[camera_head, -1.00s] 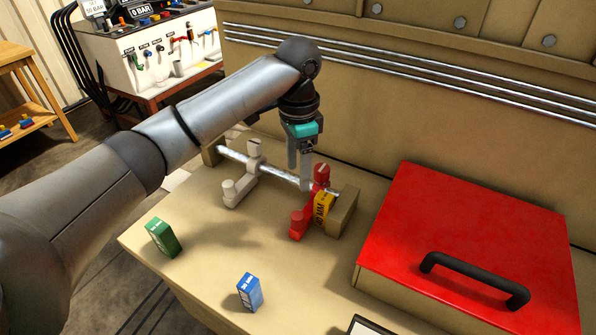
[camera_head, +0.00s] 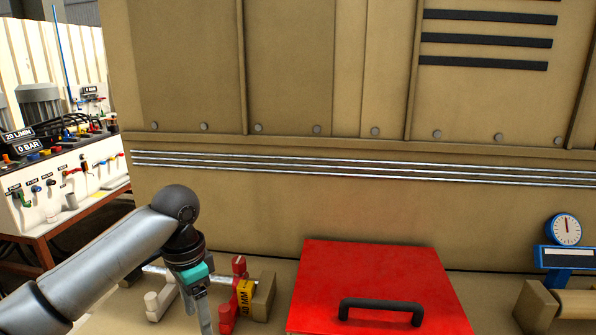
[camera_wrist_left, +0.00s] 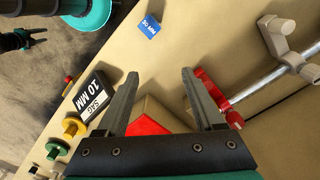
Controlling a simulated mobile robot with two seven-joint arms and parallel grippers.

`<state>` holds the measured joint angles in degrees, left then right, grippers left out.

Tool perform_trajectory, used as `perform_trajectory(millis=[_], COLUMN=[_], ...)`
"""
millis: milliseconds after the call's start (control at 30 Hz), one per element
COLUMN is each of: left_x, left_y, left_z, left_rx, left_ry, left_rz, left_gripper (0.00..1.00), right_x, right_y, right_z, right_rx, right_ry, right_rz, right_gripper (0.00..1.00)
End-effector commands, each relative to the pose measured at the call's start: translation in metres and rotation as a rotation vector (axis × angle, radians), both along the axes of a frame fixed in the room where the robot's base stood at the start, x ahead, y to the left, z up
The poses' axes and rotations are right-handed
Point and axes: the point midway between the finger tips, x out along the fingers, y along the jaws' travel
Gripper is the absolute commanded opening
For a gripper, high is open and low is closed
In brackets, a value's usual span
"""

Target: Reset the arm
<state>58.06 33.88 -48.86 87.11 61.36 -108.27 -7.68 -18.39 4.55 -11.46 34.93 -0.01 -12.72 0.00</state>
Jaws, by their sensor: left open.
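My left gripper (camera_head: 201,312) hangs from the arm at the lower left in the head view, its fingertips near the bottom edge. In the left wrist view the two fingers (camera_wrist_left: 159,80) are apart with nothing held between them. A metal rod (camera_head: 158,271) with a white clamp (camera_head: 160,300) and a red clamp (camera_head: 238,284) lies behind and beside the gripper. In the wrist view the red clamp (camera_wrist_left: 217,98) is right of the right finger; contact cannot be told. A dark forked shape (camera_wrist_left: 25,40), possibly my right gripper, is small at upper left.
A red lid (camera_head: 370,280) with a black handle stands right of the rod. A blue box (camera_wrist_left: 149,26) lies on the bench. A black 10 MM sign (camera_wrist_left: 91,96) and colored knobs are left. A dial gauge (camera_head: 566,230) stands far right. A tan wall (camera_head: 300,210) is behind.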

Motion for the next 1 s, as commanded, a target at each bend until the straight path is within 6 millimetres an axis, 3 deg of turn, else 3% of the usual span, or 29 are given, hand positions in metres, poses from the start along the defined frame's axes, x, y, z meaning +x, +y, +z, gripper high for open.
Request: perform_trajectory(millis=[233, 433, 700, 1000], left_x=[-0.022, -0.049, -0.1, -0.158], left_y=[-0.032, -0.062, -0.096, -0.096], left_z=[-0.041, -0.077, -0.117, -0.14], left_rx=[-0.04, -0.096, -0.201, -0.264], left_ry=[-0.019, -0.052, -0.12, -0.196], left_rz=[-0.035, -0.042, 0.036, 0.243], left_gripper=[0.69, 0.69, 0.69, 0.69], right_x=[0.008, 0.044, 0.022, 0.015], right_y=[0.001, 0.003, 0.001, 0.001], right_z=[0.0, 0.002, 0.001, 0.001], right_rx=[0.001, 0.006, 0.004, 0.002], right_ry=[-0.013, -0.069, -0.035, -0.023], right_rz=[0.0, 0.001, 0.0, 0.0], right_gripper=[0.5, 0.5, 0.5, 0.5])
